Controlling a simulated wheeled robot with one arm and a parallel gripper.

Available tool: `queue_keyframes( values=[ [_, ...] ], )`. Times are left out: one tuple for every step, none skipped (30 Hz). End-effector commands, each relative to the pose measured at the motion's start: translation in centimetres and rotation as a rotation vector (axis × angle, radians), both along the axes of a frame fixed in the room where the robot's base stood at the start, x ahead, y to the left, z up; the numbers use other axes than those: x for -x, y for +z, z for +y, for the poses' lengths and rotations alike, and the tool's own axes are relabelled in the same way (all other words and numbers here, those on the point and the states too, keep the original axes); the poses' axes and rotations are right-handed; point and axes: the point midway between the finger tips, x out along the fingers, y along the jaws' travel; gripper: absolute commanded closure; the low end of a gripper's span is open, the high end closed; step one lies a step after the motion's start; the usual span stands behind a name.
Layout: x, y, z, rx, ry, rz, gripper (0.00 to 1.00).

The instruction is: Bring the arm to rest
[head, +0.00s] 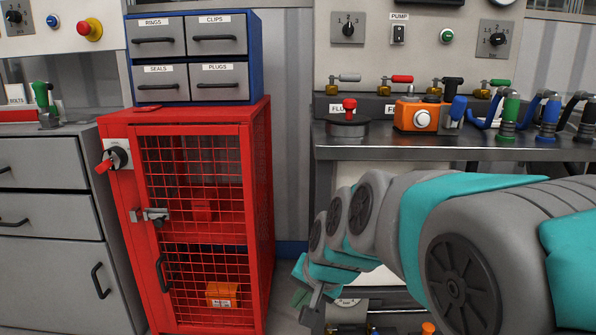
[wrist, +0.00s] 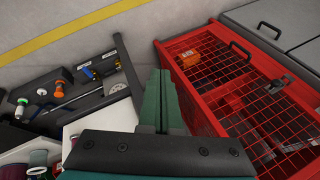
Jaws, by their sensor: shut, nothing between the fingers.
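My arm reaches in from the right in the head view, grey with teal covers. My gripper (head: 312,302) is low in front of the gap between the red cage cabinet and the bench.
The red mesh cabinet (head: 258,190) stands left of my gripper, its door shut, with boxes inside. A steel bench (head: 450,153) with an orange device (head: 417,115) and several coloured handles is above and behind my arm.

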Motion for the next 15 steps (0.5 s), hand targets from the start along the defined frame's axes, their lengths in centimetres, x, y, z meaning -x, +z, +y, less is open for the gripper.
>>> queue_keyframes(
  values=[
    [2.7,-0.5,-2.0,0.047,0.033,0.046,1.00],
    [4.4,-1.0,-3.1,0.076,0.059,0.075,1.00],
    [6.6,-1.7,-4.5,0.114,0.095,0.116,1.00],
    [8.4,-2.2,-5.6,0.140,0.121,0.149,1.00],
    [10.2,-2.7,-6.6,0.165,0.148,0.186,1.00],
    [12.4,-3.1,-7.8,0.195,0.181,0.224,1.00],
    [14.1,-3.5,-8.8,0.217,0.207,0.256,1.00],
    [15.8,-3.9,-9.6,0.236,0.230,0.291,1.00],
    [17.8,-4.3,-10.6,0.258,0.261,0.329,1.00],
    [19.3,-4.5,-11.3,0.272,0.282,0.357,1.00],
    [20.6,-4.6,-11.9,0.285,0.302,0.381,1.00],
    [22.1,-4.8,-12.7,0.300,0.323,0.411,1.00],
    [23.1,-5.0,-13.1,0.308,0.339,0.433,1.00],
    [24.1,-5.1,-13.5,0.315,0.352,0.454,1.00],
    [25.1,-5.3,-14.0,0.324,0.367,0.475,1.00]
  ],
)
